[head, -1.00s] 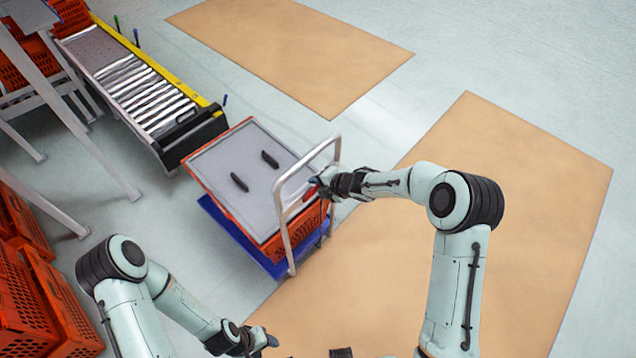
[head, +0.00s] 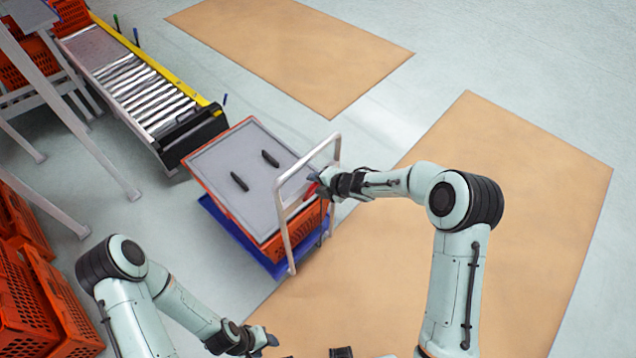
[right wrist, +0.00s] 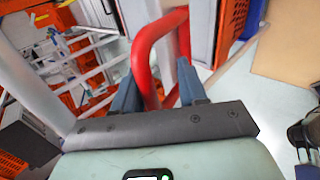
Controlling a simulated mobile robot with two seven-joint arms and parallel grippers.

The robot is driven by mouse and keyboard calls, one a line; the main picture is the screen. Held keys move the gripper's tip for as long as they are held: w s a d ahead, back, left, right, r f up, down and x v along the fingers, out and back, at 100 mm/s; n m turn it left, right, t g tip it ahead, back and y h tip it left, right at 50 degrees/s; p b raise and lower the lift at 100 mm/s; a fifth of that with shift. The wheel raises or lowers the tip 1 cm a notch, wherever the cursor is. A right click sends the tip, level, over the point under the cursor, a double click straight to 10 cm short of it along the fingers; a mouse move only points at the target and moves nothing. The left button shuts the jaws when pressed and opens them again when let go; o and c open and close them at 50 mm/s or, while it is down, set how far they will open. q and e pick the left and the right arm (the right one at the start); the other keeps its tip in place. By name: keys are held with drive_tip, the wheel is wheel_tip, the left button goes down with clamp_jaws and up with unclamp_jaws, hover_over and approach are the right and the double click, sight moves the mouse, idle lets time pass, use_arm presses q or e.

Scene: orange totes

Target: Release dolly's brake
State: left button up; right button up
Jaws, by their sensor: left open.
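The dolly (head: 240,232) has a blue base, a pale tubular push handle (head: 284,222) and a grey-topped orange tote stack on it. A red looped brake lever (right wrist: 143,60) shows beside a pale handle post in the right wrist view. My right gripper (head: 318,188) is at the dolly's handle side. In the right wrist view its two blue-grey fingers (right wrist: 158,92) stand apart, with the red lever's bar between them, close to the left finger. Whether they touch is unclear. My left gripper (head: 270,340) is open and empty, low over the floor, apart from the dolly.
An orange tote (head: 290,240) sits on the dolly under a grey lid with two dark slots. A roller conveyor (head: 145,95) stands behind it at upper left. Orange totes (head: 35,300) stack at lower left. The floor to the right is clear.

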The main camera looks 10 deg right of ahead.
use_arm(q)
drive_tip(key=w+r+p, duration=0.4)
drive_tip(key=w+r, duration=0.1)
drive_tip(key=shift+w+r+t, duration=0.25)
drive_tip(key=shift+t, duration=0.15)
use_arm(e)
drive_tip(key=s+d+r, duration=0.2)
drive_tip(key=r, duration=0.5)
drive_tip(key=s+d+r, duration=0.2)
drive_tip(key=s+r, duration=0.1)
drive_tip(key=r, duration=0.3)
drive_tip(key=shift+s+r, duration=0.2)
drive_tip(key=shift+r, duration=0.2)
drive_tip(key=shift+d, duration=0.15)
drive_tip(key=v, duration=1.3)
drive_tip(key=shift+s, duration=0.1)
